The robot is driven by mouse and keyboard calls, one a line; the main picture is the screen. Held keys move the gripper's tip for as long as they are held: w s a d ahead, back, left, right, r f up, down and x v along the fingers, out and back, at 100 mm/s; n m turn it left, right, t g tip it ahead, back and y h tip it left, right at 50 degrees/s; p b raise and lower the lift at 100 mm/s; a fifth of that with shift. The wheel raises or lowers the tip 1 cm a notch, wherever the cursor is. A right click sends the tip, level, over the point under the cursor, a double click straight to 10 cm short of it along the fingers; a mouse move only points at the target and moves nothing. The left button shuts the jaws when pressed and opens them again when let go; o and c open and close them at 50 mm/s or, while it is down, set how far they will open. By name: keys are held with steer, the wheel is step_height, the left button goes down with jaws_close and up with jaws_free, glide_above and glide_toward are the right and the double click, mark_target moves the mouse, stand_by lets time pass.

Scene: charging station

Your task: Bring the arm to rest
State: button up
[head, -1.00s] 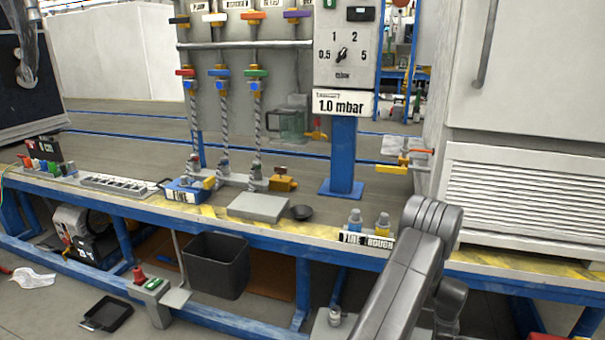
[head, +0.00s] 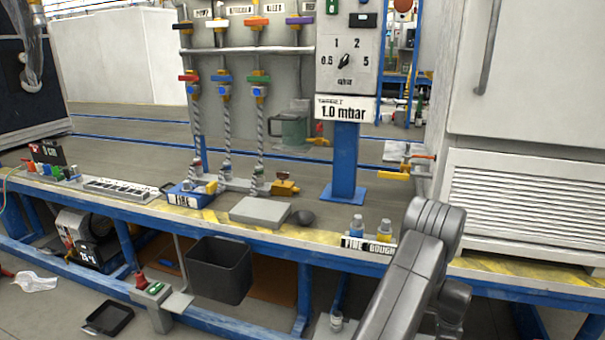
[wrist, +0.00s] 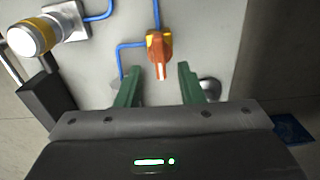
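My arm (head: 410,270) rises from the bottom right of the head view, bent at a rounded grey joint in front of the bench. My gripper is not visible in that view. In the wrist view, my gripper (wrist: 159,80) shows two green fingers spread apart with a clear gap and nothing held. An orange-red part with yellow sides (wrist: 159,52) lies beyond the gap, its narrow end between the fingertips in the picture. I cannot tell its distance from the fingers.
The bench (head: 480,265) carries a gauge post (head: 345,160), valves and small bottles (head: 357,225). A black bin (head: 219,268) hangs below its edge. A white cabinet (head: 530,90) stands at right. The wrist view shows a yellow-and-white cylinder (wrist: 32,37) and blue lines on a pale panel.

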step_height(320, 180, up, 10)
steer(key=p, duration=0.3)
step_height(320, 180, down, 14)
steer(key=b, duration=0.5)
steer(key=shift+f, duration=0.25)
steer(key=shift+r+n, duration=0.3)
steer(key=shift+n, duration=0.5)
steer(key=n, duration=0.4)
steer(key=shift+p, duration=0.3)
steer(key=shift+n+p, duration=0.3)
steer(key=shift+n, duration=1.9)
